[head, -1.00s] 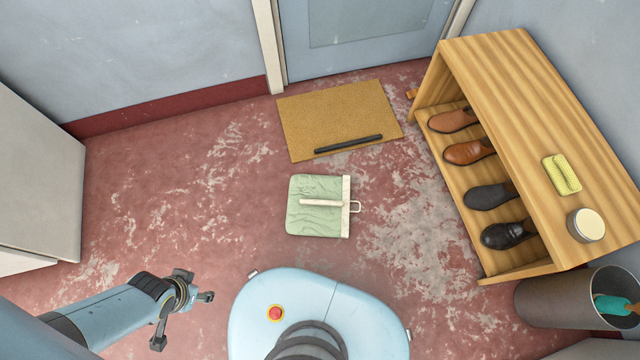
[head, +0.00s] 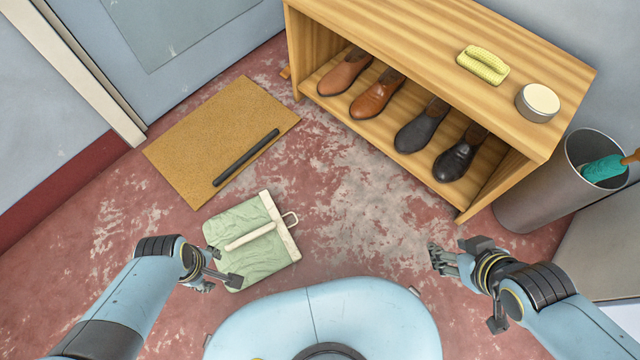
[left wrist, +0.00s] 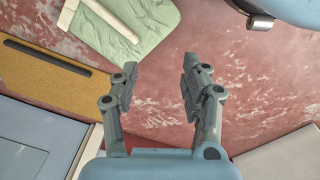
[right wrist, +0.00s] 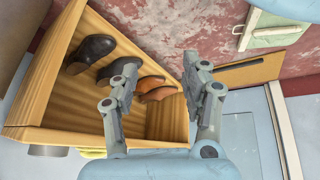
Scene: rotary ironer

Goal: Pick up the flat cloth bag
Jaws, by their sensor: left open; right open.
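The flat cloth bag (head: 262,262) is pale green with a cream strap across it, a cream band along one edge and a small loop. It lies flat on the red floor. It also shows in the left wrist view (left wrist: 150,25), and partly in the right wrist view (right wrist: 268,38). My left gripper (head: 222,284) is open and empty; in the head view it overlaps the bag's lower left corner. In the left wrist view the left fingers (left wrist: 190,75) have bare floor between them. My right gripper (head: 466,290) is open and empty, well right of the bag.
A tan doormat (head: 205,135) with a black bar (head: 246,157) lies beyond the bag. Floor between bag and rack is clear.

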